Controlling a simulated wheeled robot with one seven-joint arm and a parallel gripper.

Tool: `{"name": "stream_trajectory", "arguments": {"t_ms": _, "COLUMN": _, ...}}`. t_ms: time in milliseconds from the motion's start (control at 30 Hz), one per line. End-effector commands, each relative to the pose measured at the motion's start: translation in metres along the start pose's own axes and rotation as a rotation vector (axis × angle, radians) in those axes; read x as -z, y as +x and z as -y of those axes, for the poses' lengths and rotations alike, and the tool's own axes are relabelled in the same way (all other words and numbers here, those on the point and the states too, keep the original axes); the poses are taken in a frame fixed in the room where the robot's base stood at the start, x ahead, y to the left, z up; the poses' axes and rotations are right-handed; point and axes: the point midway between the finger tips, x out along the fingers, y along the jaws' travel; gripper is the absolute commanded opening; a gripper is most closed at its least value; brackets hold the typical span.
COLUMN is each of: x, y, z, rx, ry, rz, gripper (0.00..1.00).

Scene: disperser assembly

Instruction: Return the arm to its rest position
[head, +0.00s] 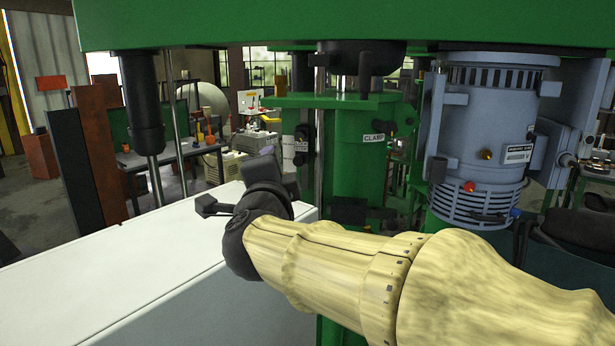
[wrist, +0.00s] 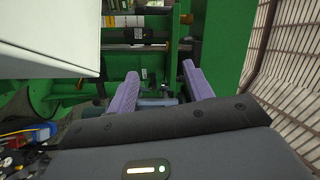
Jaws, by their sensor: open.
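Beyond the fingers is green machine structure. In the head view the wrist housing hides part of the gripper.
A green machine frame (head: 355,150) with a clamp label stands right behind my arm. A grey-blue motor (head: 490,140) hangs at the right. A white surface (head: 110,270) lies below left. A green beam (head: 350,22) crosses overhead. A dark cylinder (head: 141,105) hangs left.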

Motion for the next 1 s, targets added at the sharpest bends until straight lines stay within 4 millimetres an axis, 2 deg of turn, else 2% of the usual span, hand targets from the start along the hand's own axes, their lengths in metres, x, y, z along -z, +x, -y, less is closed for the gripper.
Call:
{"name": "stream_trajectory", "arguments": {"t_ms": 133, "x": 0.004, "y": 0.015, "z": -0.072, "rx": -0.099, "ry": -0.294, "rz": 0.153, "gripper": 0.51}}
{"name": "stream_trajectory", "arguments": {"t_ms": 267, "x": 0.013, "y": 0.008, "z": -0.152, "rx": -0.237, "ry": -0.542, "rz": 0.325, "gripper": 0.51}}
{"name": "stream_trajectory", "arguments": {"t_ms": 400, "x": 0.033, "y": -0.018, "z": -0.233, "rx": -0.401, "ry": -0.743, "rz": 0.509, "gripper": 0.51}}
{"name": "stream_trajectory", "arguments": {"t_ms": 467, "x": 0.043, "y": -0.035, "z": -0.265, "rx": -0.475, "ry": -0.812, "rz": 0.592, "gripper": 0.51}}
{"name": "stream_trajectory", "arguments": {"t_ms": 600, "x": 0.067, "y": -0.085, "z": -0.330, "rx": -0.648, "ry": -0.943, "rz": 0.793, "gripper": 0.51}}
{"name": "stream_trajectory", "arguments": {"t_ms": 700, "x": 0.085, "y": -0.128, "z": -0.368, "rx": -0.767, "ry": -1.010, "rz": 0.940, "gripper": 0.51}}
{"name": "stream_trajectory", "arguments": {"t_ms": 800, "x": 0.100, "y": -0.164, "z": -0.392, "rx": -0.858, "ry": -1.052, "rz": 1.062, "gripper": 0.51}}
{"name": "stream_trajectory", "arguments": {"t_ms": 900, "x": 0.108, "y": -0.185, "z": -0.404, "rx": -0.908, "ry": -1.072, "rz": 1.134, "gripper": 0.51}}
{"name": "stream_trajectory", "arguments": {"t_ms": 1000, "x": 0.111, "y": -0.192, "z": -0.407, "rx": -0.922, "ry": -1.079, "rz": 1.157, "gripper": 0.51}}
